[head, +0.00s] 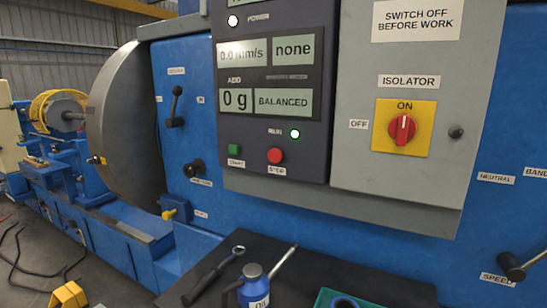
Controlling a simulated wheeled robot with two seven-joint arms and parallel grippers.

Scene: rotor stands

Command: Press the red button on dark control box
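The dark control box (313,130) is mounted on the blue machine in the upper middle of the head view. Its red button (275,156), labelled STOP, is low on the box, right of a green START button (234,150). A lit green lamp (295,134) labelled RUN sits above and right of the red button. The displays read 0.0 mm/s, none, 0 g and BALANCED. A white lamp (232,20) is lit near POWER. Nothing covers the red button. Neither of my grippers shows in this view.
A grey isolator box (397,180) with a red rotary switch (402,129) adjoins on the right. Black levers project from the blue machine (480,130).

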